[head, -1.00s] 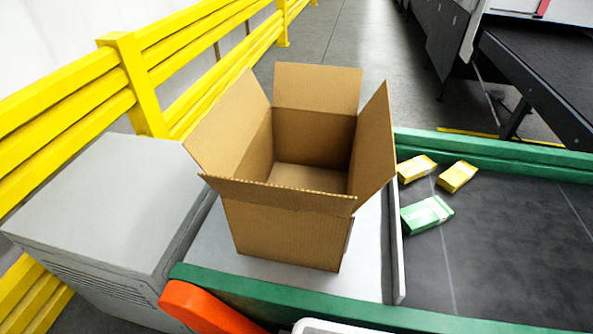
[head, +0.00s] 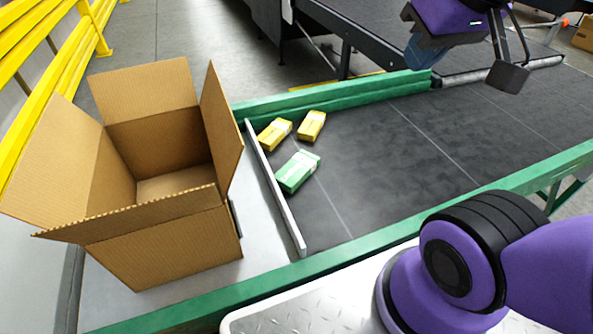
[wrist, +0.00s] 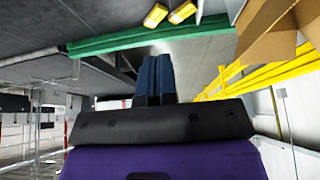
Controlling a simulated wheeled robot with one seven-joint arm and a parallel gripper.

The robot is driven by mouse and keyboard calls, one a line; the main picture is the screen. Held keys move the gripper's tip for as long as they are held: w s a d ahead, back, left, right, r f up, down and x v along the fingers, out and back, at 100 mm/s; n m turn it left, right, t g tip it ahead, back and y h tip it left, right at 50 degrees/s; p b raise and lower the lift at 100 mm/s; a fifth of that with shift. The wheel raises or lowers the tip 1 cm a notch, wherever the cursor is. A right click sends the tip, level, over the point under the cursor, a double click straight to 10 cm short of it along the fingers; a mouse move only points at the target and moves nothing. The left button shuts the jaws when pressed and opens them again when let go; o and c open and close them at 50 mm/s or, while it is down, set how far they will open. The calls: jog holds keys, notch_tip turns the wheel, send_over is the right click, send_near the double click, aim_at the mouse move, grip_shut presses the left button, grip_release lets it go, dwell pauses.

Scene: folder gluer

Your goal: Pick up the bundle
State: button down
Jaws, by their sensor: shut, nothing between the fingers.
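Three small bundles lie on the dark belt beside a metal divider: a green bundle (head: 297,171) nearest me, a yellow bundle (head: 274,134) behind it to the left, and another yellow bundle (head: 312,125) to the right of that one. The two yellow bundles also show at the top of the wrist view (wrist: 155,15) (wrist: 182,12). My gripper (head: 424,57) is at the upper right of the head view, above the belt and well to the right of the bundles. Its blue fingers are together and empty in the wrist view (wrist: 154,76).
An open, apparently empty cardboard box (head: 165,252) stands left of the metal divider (head: 276,190). Green rails (head: 330,107) edge the belt (head: 420,150). Yellow barriers (head: 70,60) stand at the left. The belt right of the bundles is clear.

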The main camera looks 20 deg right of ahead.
jog(key=c, duration=1.2)
grip_release()
jog(key=shift+w+a, duration=0.1)
jog(key=shift+w, duration=0.15)
jog(key=o, duration=1.2)
jog(key=w+a+f+m+g+y, duration=0.1)
jog(key=w+f, duration=0.2)
jog(key=w, duration=0.3)
jog(key=shift+w+a+m+y, duration=0.3)
jog(key=shift+w+m+y, duration=0.1)
jog(key=m+g+h, duration=0.2)
jog(key=m+g, duration=0.2)
jog(key=m, duration=0.6)
send_over(297, 166)
notch_tip(297, 166, down, 31)
jog(key=shift+s+a+r, duration=0.1)
jog(key=shift+r, duration=0.05)
jog(key=shift+f, duration=5.15)
